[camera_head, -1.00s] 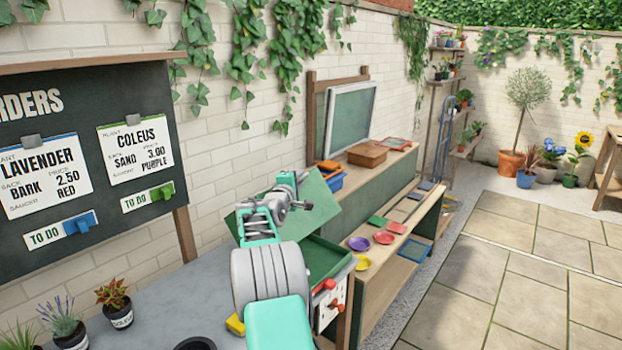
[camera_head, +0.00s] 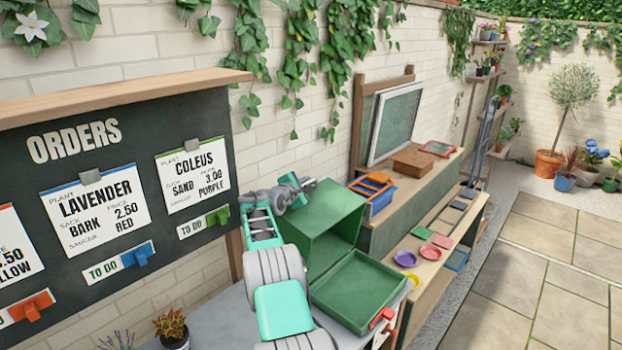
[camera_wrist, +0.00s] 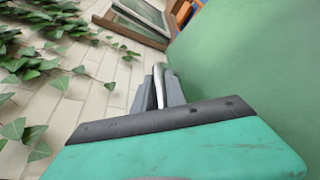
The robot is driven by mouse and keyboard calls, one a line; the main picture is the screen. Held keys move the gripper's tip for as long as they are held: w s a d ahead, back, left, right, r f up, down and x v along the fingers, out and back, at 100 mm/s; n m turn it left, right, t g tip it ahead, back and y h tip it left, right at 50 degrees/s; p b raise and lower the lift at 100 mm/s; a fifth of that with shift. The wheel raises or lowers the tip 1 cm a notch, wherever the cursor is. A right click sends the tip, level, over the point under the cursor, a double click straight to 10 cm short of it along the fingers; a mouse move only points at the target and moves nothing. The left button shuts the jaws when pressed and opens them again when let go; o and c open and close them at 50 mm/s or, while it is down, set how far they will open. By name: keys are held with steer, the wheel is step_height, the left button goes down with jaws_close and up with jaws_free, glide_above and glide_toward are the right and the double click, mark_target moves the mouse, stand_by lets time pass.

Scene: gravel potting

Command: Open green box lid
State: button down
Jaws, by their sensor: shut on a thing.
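My gripper (camera_head: 307,184) is at the lid's upper left edge. In the wrist view the fingers of my gripper (camera_wrist: 160,88) are closed together around a thin pale piece beside the green lid (camera_wrist: 245,75). How that piece joins the lid is hidden by the fingers.
The orders board (camera_head: 120,180) stands close at left, before the brick wall. Coloured saucers (camera_head: 405,259) and an orange-and-blue crate (camera_head: 378,195) lie beyond the box. A potted plant (camera_head: 171,327) stands in front. A red handle (camera_head: 382,318) is by the box's near corner.

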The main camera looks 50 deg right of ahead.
steer(key=shift+w+f, duration=0.25)
steer(key=shift+w, duration=0.2)
steer(key=c, duration=1.4)
jaws_free()
steer(key=shift+s, duration=0.1)
steer(key=shift+o, duration=0.2)
steer(key=shift+a+r, duration=0.1)
steer(key=b+v, duration=0.2)
steer(key=v, duration=0.5)
steer(key=shift+b, duration=0.35)
steer(key=shift+s+a+r, duration=0.1)
steer(key=shift+a, duration=0.15)
